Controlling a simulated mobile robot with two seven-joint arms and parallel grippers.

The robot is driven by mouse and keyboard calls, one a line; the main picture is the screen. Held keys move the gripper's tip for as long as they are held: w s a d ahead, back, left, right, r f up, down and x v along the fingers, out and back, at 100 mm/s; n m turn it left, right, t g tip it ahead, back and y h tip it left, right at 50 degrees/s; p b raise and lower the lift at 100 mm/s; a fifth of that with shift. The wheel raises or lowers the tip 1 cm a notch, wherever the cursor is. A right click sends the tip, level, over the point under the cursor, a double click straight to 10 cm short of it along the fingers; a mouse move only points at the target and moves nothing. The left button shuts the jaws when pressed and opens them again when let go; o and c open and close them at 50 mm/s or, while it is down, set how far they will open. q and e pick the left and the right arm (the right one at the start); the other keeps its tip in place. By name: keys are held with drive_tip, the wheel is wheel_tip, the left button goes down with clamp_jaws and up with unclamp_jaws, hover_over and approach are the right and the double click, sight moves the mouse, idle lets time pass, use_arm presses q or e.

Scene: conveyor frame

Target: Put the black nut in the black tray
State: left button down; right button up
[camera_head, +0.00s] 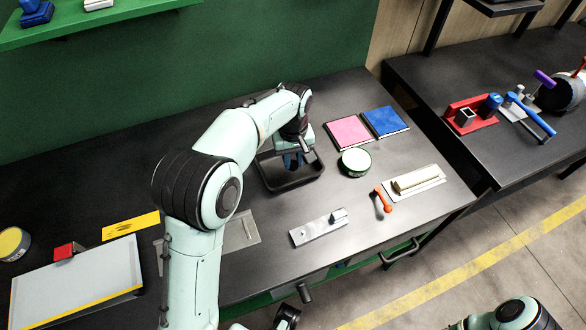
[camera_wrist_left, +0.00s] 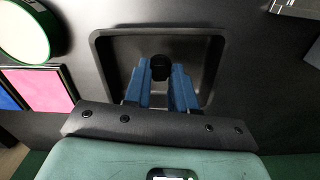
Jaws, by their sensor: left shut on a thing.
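The black tray (camera_head: 279,188) lies on the dark bench in the head view, partly covered by my left arm. Its rim (camera_wrist_left: 165,32) shows clearly in the left wrist view. My left gripper (camera_head: 293,161) points down over the tray. In the left wrist view, the blue fingers of this gripper (camera_wrist_left: 161,72) are shut on the small black nut (camera_wrist_left: 160,66), inside the tray's outline. I cannot tell whether the nut touches the tray floor. In the head view the nut is hidden. My right gripper is not seen.
A round green-rimmed tin (camera_head: 355,162), a pink pad (camera_head: 348,132) and a blue pad (camera_head: 386,122) lie to the tray's right. An orange-handled tool (camera_head: 382,202) and a metal plate (camera_head: 318,228) lie nearer the front edge. The bench is bare around the tray's front.

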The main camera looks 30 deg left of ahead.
sight(293, 163)
use_arm(q)
wheel_tip(293, 163, down, 4)
drive_tip(key=shift+f+b, duration=0.25)
drive_tip(key=shift+b, duration=0.05)
drive_tip(key=shift+f, duration=0.15)
drive_tip(key=c, duration=0.9)
unclamp_jaws()
wheel_tip(293, 163, up, 12)
drive_tip(key=shift+r+p, duration=0.2)
drive_tip(key=shift+p, duration=0.9)
drive_tip(key=shift+f, duration=0.1)
